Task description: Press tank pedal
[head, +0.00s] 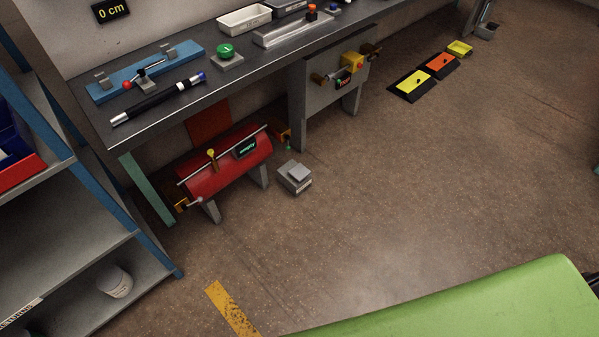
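A red tank (228,165) lies on grey legs on the floor under the workbench. A small dark display (247,147) on it shows green text that seems to read "empty". A grey pedal-like box (295,177) with a lighter raised plate on top sits on the floor just right of the tank. Nothing rests on it. I cannot tell from this view whether its plate is up or down. Neither of my grippers is in view.
A shelf rack (70,255) stands at left. Black-edged yellow (411,84) and orange (440,64) plates lie on the floor. Open floor lies right of the pedal.

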